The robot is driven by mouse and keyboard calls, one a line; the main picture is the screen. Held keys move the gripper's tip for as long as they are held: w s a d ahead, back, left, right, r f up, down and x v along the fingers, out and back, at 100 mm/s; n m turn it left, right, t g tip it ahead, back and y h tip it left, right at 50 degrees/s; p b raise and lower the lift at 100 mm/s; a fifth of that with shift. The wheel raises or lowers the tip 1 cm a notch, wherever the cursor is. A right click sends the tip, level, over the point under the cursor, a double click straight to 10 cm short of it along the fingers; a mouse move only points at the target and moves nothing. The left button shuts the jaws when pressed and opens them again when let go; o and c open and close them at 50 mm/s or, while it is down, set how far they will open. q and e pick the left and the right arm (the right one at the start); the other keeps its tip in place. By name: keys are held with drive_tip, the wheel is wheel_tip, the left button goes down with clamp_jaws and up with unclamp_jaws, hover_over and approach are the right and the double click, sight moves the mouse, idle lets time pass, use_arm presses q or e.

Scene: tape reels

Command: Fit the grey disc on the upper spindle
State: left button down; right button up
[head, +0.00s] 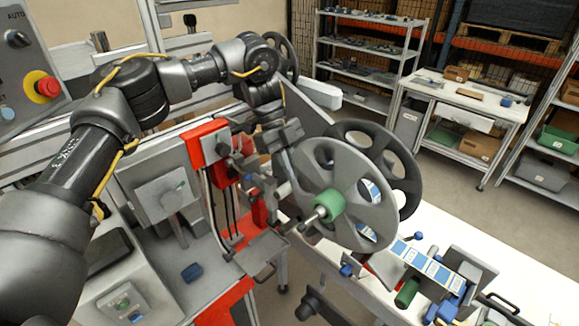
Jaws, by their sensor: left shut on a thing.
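The grey disc (378,213) is a light grey reel side with cut-outs, standing nearly upright in the middle of the head view. My left gripper (290,148) is shut on its upper-left rim. A green hub (330,203) shows at the disc's middle, with a metal spindle end (313,217) sticking out toward the lower left. I cannot tell from this angle whether the disc is seated fully on the spindle. A darker spoked reel (408,185) stands just behind the disc, partly hidden by it. My right gripper is not in view.
A red and grey machine (205,145) stands left of the disc. A white table (520,285) at lower right holds a blue-and-white label strip (425,262) and a green roller (407,292). Shelves (365,45) and a workbench (465,95) stand well behind.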

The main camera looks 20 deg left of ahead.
use_arm(q)
drive_tip(key=c, duration=1.5)
unclamp_jaws()
drive_tip(key=shift+v, duration=5.5)
